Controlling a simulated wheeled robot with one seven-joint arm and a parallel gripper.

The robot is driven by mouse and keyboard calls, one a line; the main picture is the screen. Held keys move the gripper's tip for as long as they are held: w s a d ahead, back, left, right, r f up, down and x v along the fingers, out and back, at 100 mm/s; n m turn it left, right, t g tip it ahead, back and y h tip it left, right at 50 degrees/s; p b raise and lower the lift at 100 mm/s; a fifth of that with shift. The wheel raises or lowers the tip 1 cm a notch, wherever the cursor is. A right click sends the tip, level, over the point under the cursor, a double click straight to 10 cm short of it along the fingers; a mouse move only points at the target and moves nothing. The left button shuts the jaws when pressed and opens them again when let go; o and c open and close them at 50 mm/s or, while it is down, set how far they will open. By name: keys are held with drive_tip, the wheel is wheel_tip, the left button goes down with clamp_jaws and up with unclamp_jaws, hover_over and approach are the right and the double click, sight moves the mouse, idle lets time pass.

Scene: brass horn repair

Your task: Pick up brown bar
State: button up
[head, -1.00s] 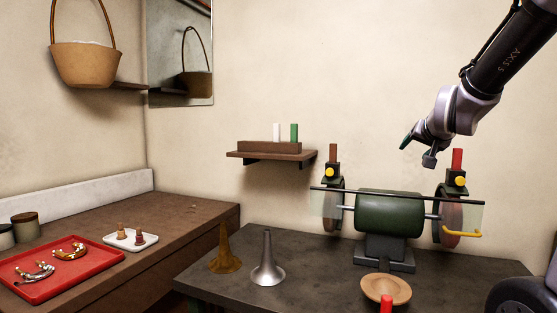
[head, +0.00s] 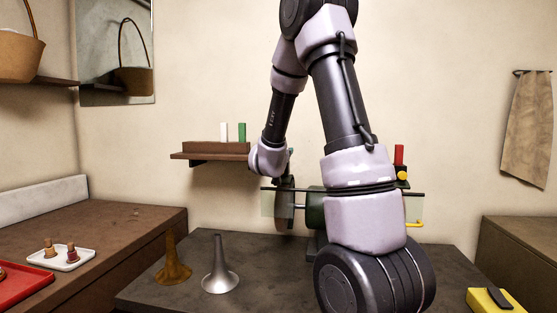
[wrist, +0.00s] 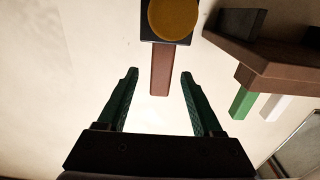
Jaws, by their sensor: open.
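The brown bar (wrist: 161,70) shows in the wrist view, sticking out of a dark holder with a round yellow knob (wrist: 173,17). My gripper (wrist: 158,74) is open, with one green finger on each side of the bar. The bar's free end lies between the fingertips in the picture, with a visible gap on both sides. Whether it is at the same depth as the fingers I cannot tell. In the head view my arm hides the bar and nearly all of my gripper.
The bench grinder (head: 315,208) stands on the dark table (head: 190,293), partly behind my arm. A wall shelf (head: 210,154) with a white bar (head: 223,132) and a green bar (head: 242,132) is close to the left. A red bar (head: 399,154) stands on the grinder's right side.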

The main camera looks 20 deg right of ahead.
drive_tip(key=x, duration=0.5)
drive_tip(key=shift+w+d+f, duration=0.1)
drive_tip(key=shift+w, duration=0.25)
clamp_jaws()
